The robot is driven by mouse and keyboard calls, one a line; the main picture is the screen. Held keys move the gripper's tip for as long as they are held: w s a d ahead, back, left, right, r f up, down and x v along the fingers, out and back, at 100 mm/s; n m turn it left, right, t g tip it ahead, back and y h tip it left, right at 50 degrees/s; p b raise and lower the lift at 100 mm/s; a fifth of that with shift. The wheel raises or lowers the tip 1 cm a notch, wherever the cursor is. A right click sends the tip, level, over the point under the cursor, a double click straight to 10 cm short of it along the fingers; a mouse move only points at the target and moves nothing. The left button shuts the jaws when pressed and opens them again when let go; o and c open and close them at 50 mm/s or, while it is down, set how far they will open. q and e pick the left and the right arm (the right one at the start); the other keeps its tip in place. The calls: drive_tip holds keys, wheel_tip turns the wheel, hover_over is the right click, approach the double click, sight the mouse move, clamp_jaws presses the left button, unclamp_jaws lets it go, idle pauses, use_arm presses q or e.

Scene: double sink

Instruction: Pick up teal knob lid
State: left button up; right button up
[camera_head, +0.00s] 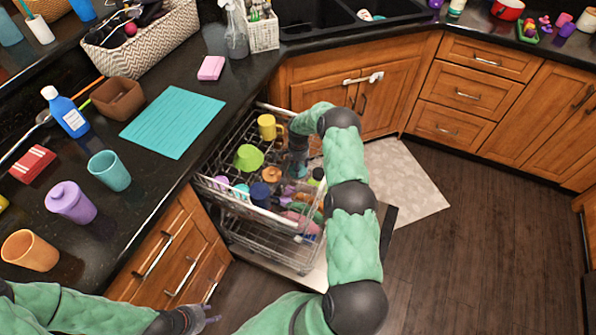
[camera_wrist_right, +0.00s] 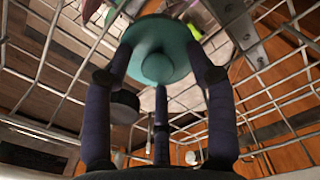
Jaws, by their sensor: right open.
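The teal knob lid (camera_wrist_right: 160,38) is a round dark-teal disc with a rounded knob facing my right wrist camera. My right gripper (camera_wrist_right: 160,72) is open, with its dark fingers spread around the lid; I cannot tell whether any finger touches it. In the head view, my right gripper (camera_head: 298,165) reaches down into the dishwasher rack (camera_head: 214,185). I cannot make out the lid there, among the crowded dishes. My left gripper (camera_head: 200,318) is low at the bottom of the head view, beside the counter and away from the rack; its finger opening is unclear.
Rack wires surround my right gripper. A yellow mug (camera_head: 268,127), a lime-green bowl (camera_head: 249,157) and a dark blue cup (camera_head: 260,194) are close by in the rack. The counter at left holds cups, a blue bottle (camera_head: 68,113) and a teal mat (camera_head: 173,121).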

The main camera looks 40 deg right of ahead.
drive_tip(key=c, duration=0.9)
drive_tip(key=shift+r, duration=0.2)
